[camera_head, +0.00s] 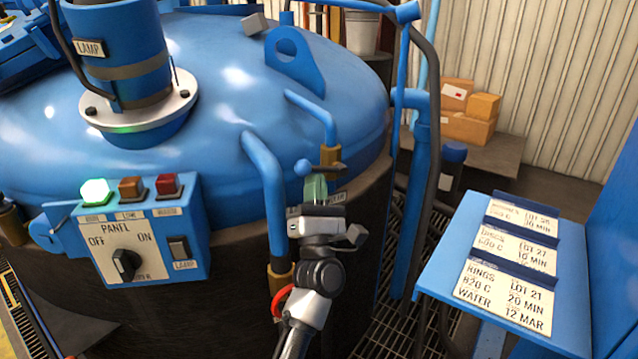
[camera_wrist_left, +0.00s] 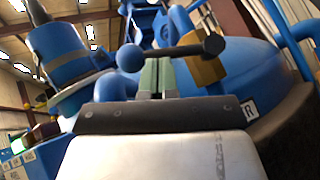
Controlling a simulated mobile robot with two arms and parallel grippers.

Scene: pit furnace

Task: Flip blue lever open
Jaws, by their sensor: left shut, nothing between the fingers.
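A lever with a blue ball knob (camera_head: 302,168) and a dark rod sits by a brass valve fitting (camera_head: 330,156) on the blue pipe at the furnace's right side. In the left wrist view the blue ball (camera_wrist_left: 130,57) is at the rod's left end and a dark knob (camera_wrist_left: 213,43) at its right, in front of the brass fitting (camera_wrist_left: 203,66). My left gripper (camera_head: 316,188) is shut and empty, its greenish fingertips (camera_wrist_left: 157,77) just below the rod, close to it; I cannot tell whether they touch. My right gripper is not in view.
A control panel (camera_head: 150,235) with a lit green lamp is mounted on the left. Another blue pipe (camera_head: 268,195) rises just left of my gripper. A blue shelf with labelled cards (camera_head: 510,265) stands to the right. Cardboard boxes (camera_head: 470,110) are at the back.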

